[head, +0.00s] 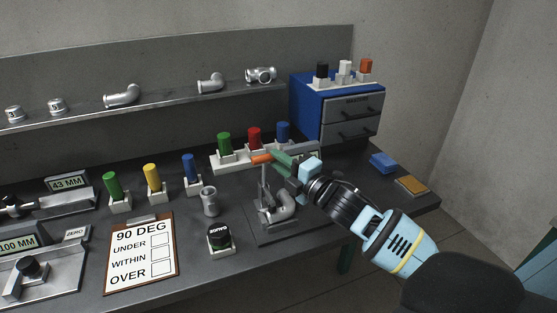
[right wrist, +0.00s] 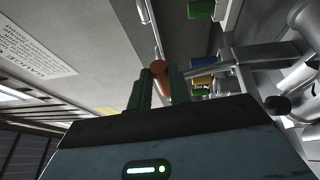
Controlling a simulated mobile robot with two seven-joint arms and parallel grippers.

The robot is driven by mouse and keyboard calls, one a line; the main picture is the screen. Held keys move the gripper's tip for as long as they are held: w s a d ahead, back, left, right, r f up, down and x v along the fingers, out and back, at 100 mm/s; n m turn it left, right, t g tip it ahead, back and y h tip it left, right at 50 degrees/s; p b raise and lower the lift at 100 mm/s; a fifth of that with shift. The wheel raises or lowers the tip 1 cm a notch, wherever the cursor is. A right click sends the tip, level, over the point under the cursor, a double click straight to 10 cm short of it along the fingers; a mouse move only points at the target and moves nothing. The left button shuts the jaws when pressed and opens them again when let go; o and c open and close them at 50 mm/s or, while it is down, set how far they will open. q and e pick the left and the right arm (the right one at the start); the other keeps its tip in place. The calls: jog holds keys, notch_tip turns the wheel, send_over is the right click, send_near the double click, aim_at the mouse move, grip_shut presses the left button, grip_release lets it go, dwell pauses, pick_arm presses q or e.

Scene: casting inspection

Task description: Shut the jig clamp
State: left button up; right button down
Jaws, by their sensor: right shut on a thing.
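The jig clamp (head: 264,190) stands on a dark plate on the bench, right of centre in the head view. Its orange handle (head: 262,159) points up and left at the top of the clamp. My right gripper (head: 276,157) reaches in from the right and is shut on the orange handle, which also shows between the green fingers in the right wrist view (right wrist: 159,68). A grey elbow casting (head: 284,207) sits in the jig below the gripper. I cannot tell whether the clamp touches the casting. My left gripper is not in view.
A white stand (head: 232,163) with green, red and blue plugs is close behind the clamp. A grey pipe fitting (head: 209,201) and a black-capped gauge (head: 219,237) stand to its left. A blue drawer cabinet (head: 311,105) is behind. The inspection sheet (head: 141,254) lies front left.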

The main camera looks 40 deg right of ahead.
jog(key=shift+s+f, duration=0.1)
jog(key=shift+f, duration=0.35)
jog(key=c, duration=1.3)
grip_release()
jog(key=shift+r, duration=0.15)
jog(key=s+d, duration=0.1)
jog(key=s, duration=0.6)
jog(key=shift+s+f+b, duration=0.3)
jog(key=shift+s+b, duration=0.05)
jog(key=shift+s+d+f, duration=0.1)
